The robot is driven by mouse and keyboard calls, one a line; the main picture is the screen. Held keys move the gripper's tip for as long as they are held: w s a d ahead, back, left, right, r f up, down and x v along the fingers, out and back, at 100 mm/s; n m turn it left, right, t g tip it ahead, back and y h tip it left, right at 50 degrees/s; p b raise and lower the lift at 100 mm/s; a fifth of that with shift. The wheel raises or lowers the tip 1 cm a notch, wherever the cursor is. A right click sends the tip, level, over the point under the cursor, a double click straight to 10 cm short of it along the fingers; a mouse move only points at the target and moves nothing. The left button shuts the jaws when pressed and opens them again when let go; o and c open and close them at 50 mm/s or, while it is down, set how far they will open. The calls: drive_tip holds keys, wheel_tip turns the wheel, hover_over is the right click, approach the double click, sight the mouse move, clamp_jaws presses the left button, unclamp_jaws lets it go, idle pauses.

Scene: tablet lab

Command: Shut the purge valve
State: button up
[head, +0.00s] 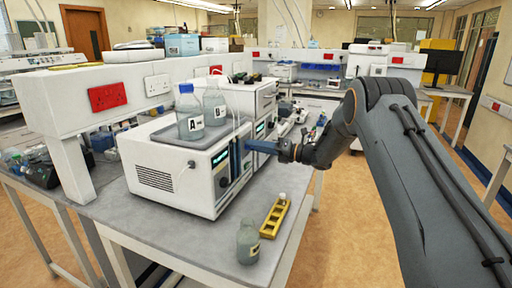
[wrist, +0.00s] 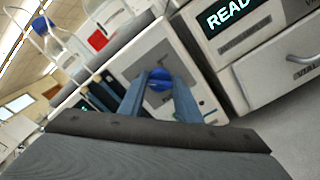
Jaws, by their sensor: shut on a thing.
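The purge valve shows in the wrist view as a round blue knob (wrist: 160,77) on the pale front panel of a white instrument (wrist: 160,48). My gripper (wrist: 160,88) is shut on this knob, one blue finger on either side of it. In the head view my gripper (head: 252,146) reaches in from the right to the front of the white instrument (head: 165,172). The knob is hidden there behind the fingers. I cannot tell from these frames how far the knob is turned.
Bottle A (head: 189,116) and bottle B (head: 215,106) stand on top of the instrument. Bottle C (head: 248,243) and a yellow rack (head: 274,217) stand on the bench in front. A unit with a lit display (wrist: 228,14) and a drawer (wrist: 285,62) is close at the right.

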drive_tip(key=shift+m+b, duration=0.4)
drive_tip(key=shift+f+m+b, duration=0.15)
drive_tip(key=shift+m+b, duration=1.95)
drive_tip(key=shift+m, duration=2.2)
drive_tip(key=shift+f+m+b, duration=0.1)
drive_tip(key=shift+m+b, duration=2)
drive_tip(key=shift+m, duration=2.2)
drive_tip(key=o, duration=1.1)
drive_tip(key=shift+d, duration=0.1)
drive_tip(key=shift+c, duration=0.2)
